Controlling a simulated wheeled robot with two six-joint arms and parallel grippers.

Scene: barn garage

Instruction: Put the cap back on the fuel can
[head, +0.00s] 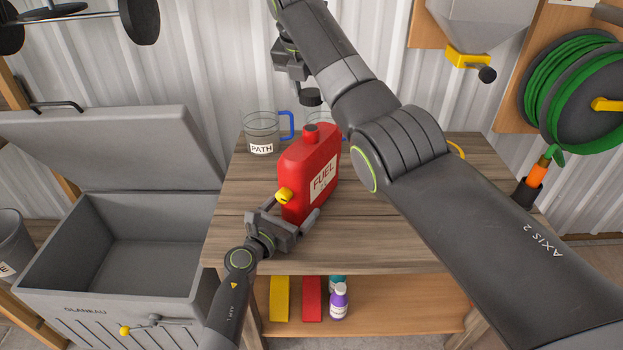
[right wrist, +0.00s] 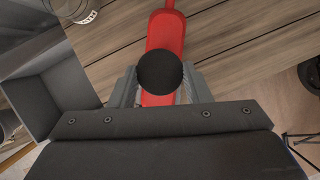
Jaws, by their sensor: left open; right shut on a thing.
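The red fuel can (head: 318,175) stands upright on the wooden workbench, its FUEL label facing front and its neck at the top. It also shows in the right wrist view (right wrist: 166,30), partly hidden behind the cap. My right gripper (head: 306,88) is shut on the black cap (head: 311,97), which hangs above the can's neck with a visible gap. The cap appears as a dark disc between the fingers in the right wrist view (right wrist: 161,72). My left gripper (head: 289,220) is open at the can's lower front, fingers spread to either side; contact is unclear.
A clear PATH mug (head: 262,134) with a blue handle stands left of the can; another clear vessel is partly hidden behind it. The workbench (head: 245,218) is bare at left. An open grey chest (head: 85,310) stands left of it. My right arm hides the bench's right side.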

